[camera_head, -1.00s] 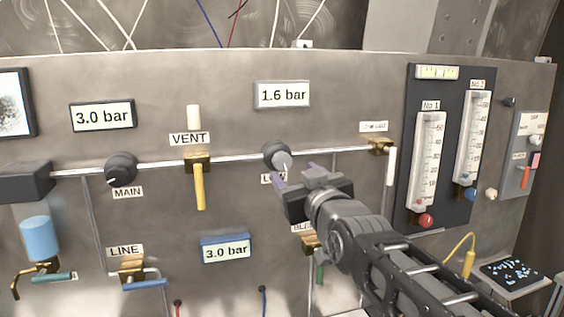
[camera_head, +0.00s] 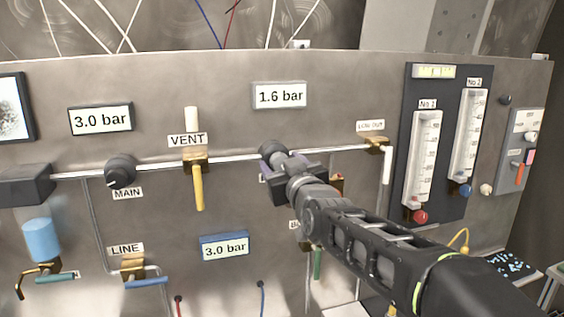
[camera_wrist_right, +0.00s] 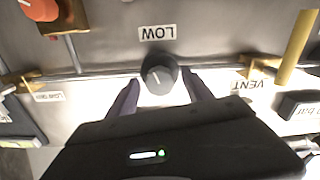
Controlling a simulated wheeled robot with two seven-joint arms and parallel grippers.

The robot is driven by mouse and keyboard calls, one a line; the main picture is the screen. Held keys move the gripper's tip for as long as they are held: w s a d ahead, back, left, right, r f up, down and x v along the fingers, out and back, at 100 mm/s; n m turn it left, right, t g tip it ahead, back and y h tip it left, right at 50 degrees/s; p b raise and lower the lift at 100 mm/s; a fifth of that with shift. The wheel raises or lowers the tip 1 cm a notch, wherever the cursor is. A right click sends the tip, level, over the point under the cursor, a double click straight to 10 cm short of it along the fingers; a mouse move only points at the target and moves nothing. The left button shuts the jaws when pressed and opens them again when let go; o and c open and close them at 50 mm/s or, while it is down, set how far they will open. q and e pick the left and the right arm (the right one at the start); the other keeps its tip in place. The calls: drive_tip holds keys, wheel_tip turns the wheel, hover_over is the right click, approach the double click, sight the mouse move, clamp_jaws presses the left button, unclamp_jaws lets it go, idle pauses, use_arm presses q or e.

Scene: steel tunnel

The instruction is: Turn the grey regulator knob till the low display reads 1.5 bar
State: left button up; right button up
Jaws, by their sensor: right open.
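The grey regulator knob (camera_head: 270,149) sits on the panel's pipe, below the low display (camera_head: 279,96), which reads 1.6 bar. My right gripper (camera_head: 277,160) is at the knob and covers part of it and its label in the head view. My left gripper is not in view.
Left of the knob are the yellow VENT handle (camera_head: 199,188) and the black MAIN knob (camera_head: 121,171). The LOW OUT fitting (camera_head: 377,145) is to the right. A blue-framed 3.0 bar display (camera_head: 224,247) sits below. Flow tubes (camera_head: 425,158) stand farther right.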

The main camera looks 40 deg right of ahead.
drive_tip(key=shift+c, duration=0.3)
clamp_jaws()
drive_tip(key=n+b, duration=0.1)
drive_tip(key=b, duration=0.2)
drive_tip(key=shift+f+n+b, duration=0.3)
drive_tip(key=shift+n, duration=0.1)
drive_tip(key=shift+r, duration=0.25)
drive_tip(key=shift+o, duration=0.3)
unclamp_jaws()
drive_tip(key=shift+s, duration=0.1)
